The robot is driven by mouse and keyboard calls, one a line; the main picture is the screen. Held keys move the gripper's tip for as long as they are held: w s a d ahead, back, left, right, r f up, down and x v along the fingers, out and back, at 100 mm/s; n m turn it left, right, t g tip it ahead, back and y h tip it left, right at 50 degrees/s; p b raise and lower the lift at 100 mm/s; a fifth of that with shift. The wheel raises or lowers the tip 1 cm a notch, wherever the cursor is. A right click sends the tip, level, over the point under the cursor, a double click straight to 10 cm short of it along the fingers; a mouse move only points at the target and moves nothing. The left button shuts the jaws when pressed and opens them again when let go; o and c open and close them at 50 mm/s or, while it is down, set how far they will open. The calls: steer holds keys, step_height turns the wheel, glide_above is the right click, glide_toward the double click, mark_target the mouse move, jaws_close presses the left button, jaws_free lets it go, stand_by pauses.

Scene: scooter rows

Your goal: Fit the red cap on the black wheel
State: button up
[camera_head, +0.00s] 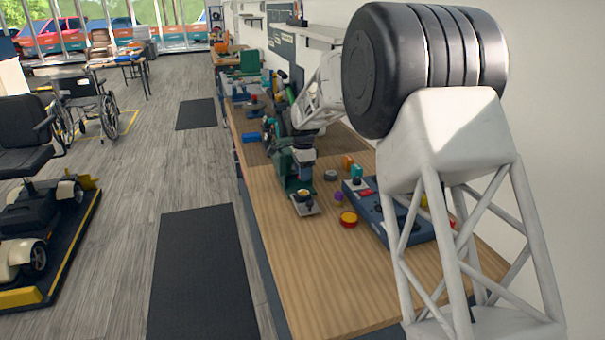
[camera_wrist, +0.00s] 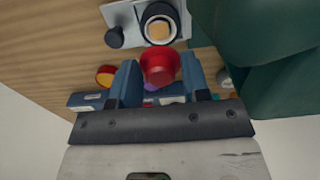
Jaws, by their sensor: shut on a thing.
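My gripper (camera_wrist: 159,72) is shut on the red cap (camera_wrist: 160,67), with one blue finger on each side of it. The black wheel (camera_wrist: 160,12) has a tan centre and sits on a pale metal plate (camera_wrist: 128,17) just beyond the cap in the wrist view. The cap and wheel lie very close in that picture; whether they touch, I cannot tell. In the head view the black wheel (camera_head: 303,193) shows small on its plate at the foot of a green stand (camera_head: 284,165). The cap is not discernible there.
The green body (camera_wrist: 270,50) fills the right of the wrist view, close to the gripper. A black knob (camera_wrist: 115,38) stands on the plate. A red-rimmed orange disc (camera_head: 348,219) and a blue tray (camera_head: 405,224) lie nearby. The near bench (camera_head: 310,285) is clear.

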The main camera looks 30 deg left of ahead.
mark_target(303, 193)
steer(key=shift+f, duration=0.15)
steer(key=shift+f, duration=2.6)
steer(key=shift+f, duration=0.3)
stand_by(0.6)
steer(key=o, duration=1.4)
steer(key=shift+c, duration=0.2)
steer(key=shift+r, duration=0.2)
steer(key=shift+r, duration=2.8)
steer(key=shift+d+r, duration=0.1)
